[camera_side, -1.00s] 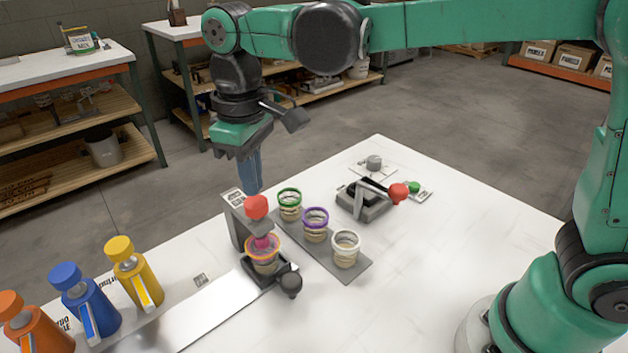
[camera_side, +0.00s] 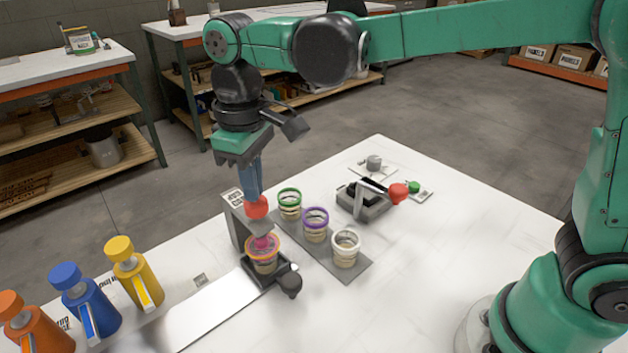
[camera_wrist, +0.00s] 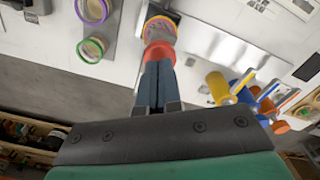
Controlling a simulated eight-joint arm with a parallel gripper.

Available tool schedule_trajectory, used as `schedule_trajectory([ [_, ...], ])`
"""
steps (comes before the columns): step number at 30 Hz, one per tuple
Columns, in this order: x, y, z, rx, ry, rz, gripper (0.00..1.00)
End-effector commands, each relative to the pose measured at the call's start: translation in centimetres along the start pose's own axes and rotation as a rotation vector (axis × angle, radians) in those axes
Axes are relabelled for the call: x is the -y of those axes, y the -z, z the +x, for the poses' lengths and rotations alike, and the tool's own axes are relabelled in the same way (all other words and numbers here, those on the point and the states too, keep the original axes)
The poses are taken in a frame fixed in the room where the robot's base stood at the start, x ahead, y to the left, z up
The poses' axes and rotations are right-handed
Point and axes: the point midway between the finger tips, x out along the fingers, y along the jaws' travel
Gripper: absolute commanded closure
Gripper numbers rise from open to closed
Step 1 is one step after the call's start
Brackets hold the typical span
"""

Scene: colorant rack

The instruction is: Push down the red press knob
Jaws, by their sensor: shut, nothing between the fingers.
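The red press knob (camera_side: 256,207) tops the grey press in the side view. A magenta plunger (camera_side: 262,242) shows below it, over a cup with an orange and purple rim (camera_side: 264,262) in the press's dark holder. My gripper (camera_side: 254,196) points down with its fingers shut and empty. Its fingertips are right at the top of the knob and appear to touch it; the exact contact is hard to tell. In the wrist view the knob (camera_wrist: 159,50) shows just beyond the shut fingertips (camera_wrist: 156,66), partly hidden by them.
Cups with green (camera_side: 289,203), purple (camera_side: 315,225) and white (camera_side: 345,247) rims stand on a grey strip right of the press. Yellow (camera_side: 136,275), blue (camera_side: 86,298) and orange (camera_side: 35,325) bottles stand at the left. A dark device with a red-knobbed lever (camera_side: 370,198) sits behind the cups.

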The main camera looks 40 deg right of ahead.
Motion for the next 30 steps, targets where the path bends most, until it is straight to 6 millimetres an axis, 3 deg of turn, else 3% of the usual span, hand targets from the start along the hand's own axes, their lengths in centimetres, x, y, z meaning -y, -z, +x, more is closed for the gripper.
schedule_trajectory([
  [15, 0.0, 0.0, 1.8, 0.0, 0.0, 0.0, 1.0],
  [24, 0.0, 0.0, 1.7, 0.0, 0.0, 0.0, 1.0],
  [30, 0.0, 0.0, 0.6, 0.0, 0.0, 0.0, 1.0],
])
